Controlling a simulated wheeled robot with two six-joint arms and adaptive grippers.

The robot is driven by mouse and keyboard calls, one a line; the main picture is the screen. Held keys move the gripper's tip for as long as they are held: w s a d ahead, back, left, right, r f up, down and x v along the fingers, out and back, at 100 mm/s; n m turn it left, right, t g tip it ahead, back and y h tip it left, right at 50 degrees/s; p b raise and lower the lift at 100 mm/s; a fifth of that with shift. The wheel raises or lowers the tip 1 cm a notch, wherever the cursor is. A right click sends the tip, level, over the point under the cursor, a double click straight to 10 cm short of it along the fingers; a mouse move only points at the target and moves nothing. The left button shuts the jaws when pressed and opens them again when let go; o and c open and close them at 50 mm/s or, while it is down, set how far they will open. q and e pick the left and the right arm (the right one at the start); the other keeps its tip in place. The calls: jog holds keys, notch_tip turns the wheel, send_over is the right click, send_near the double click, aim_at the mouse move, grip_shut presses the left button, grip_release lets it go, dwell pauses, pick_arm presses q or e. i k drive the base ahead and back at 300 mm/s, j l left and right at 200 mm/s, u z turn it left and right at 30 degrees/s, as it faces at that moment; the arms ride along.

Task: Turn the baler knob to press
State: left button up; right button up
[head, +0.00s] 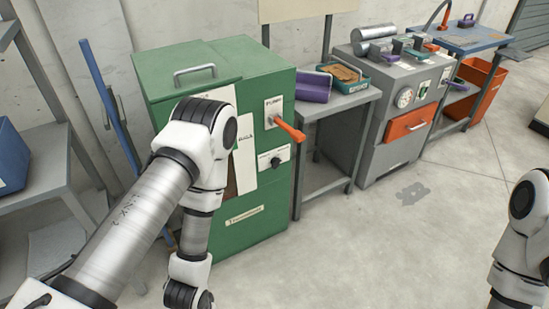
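The green baler (262,212) stands left of centre in the head view, with a metal handle on its lid. Its black knob (275,161) sits on a white plate on the front, below an orange lever (289,129) that sticks out to the right. Nothing touches the knob. The knob's markings are too small to read. My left arm crosses in front of the baler's left part and hides some of its front. That arm runs down past the bottom edge, and its gripper is out of view. My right arm shows at the right edge, and its gripper is out of view.
A grey side table (335,107) with a purple box (313,86) and a green tray stands right of the baler. Beyond it are a grey machine (378,152), a blue-topped bench (462,38) and an orange bin (480,85). Floor in front is clear.

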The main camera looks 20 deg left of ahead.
aim_at(276, 162)
jog(key=i+l, duration=0.65)
jog(key=l, duration=0.1)
